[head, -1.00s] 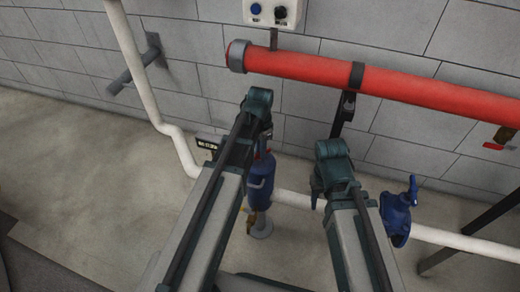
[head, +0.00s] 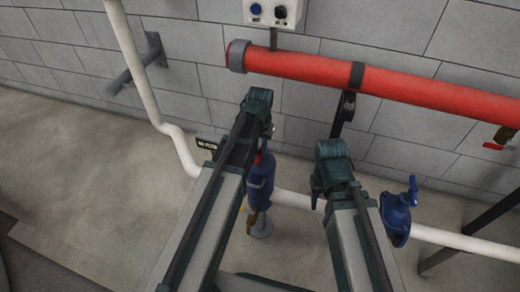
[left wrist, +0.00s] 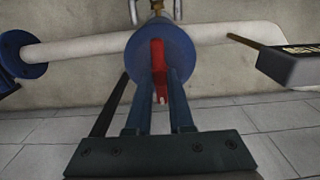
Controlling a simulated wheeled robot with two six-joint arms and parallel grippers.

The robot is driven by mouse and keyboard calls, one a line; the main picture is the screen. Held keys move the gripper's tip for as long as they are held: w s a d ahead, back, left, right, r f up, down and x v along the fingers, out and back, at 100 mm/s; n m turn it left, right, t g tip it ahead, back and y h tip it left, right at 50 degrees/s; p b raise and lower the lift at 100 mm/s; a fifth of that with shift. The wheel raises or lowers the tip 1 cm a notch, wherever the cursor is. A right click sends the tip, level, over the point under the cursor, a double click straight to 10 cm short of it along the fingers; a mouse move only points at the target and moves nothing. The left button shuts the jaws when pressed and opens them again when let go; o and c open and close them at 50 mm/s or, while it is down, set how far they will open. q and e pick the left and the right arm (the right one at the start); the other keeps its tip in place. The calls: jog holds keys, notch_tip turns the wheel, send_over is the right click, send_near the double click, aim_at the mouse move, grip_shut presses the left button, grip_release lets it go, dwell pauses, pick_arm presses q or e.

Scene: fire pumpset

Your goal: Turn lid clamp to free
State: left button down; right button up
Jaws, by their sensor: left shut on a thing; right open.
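The red lid clamp (left wrist: 158,58) lies across the round blue lid (left wrist: 180,45) in the left wrist view. My left gripper (left wrist: 161,76) has its two fingers on either side of the clamp and is shut on it. In the head view the blue body (head: 261,182) under the lid stands beside my left forearm, which hides most of the clamp and my left fingers. My right gripper (head: 318,196) is to the right, empty and apart from the blue body; its fingers are mostly hidden behind my wrist.
A thick red pipe (head: 420,93) runs along the block wall above both arms. A white pipe (head: 450,238) runs low through the blue body to a blue valve (head: 398,212) at the right. A small black sign (head: 206,144) stands close left. Open floor lies at the left.

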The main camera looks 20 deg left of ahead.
aim_at(260, 154)
pick_arm(q)
jog(key=shift+s, duration=0.15)
dwell(0.3)
jog(key=c, duration=0.8)
grip_release()
jog(key=shift+r, duration=0.15)
notch_tip(260, 154, up, 14)
jog(key=p, duration=1.4)
jog(key=s+d+r+m+p, duration=0.1)
jog(key=s+d+r+p, duration=0.3)
jog(key=s, duration=0.3)
jog(key=s+d+r+m+y+p, duration=0.1)
jog(key=s+d+r+m+p, duration=0.1)
jog(key=s+d+r+p, duration=0.3)
jog(key=shift+s+d, duration=1)
jog(key=shift+s, duration=0.05)
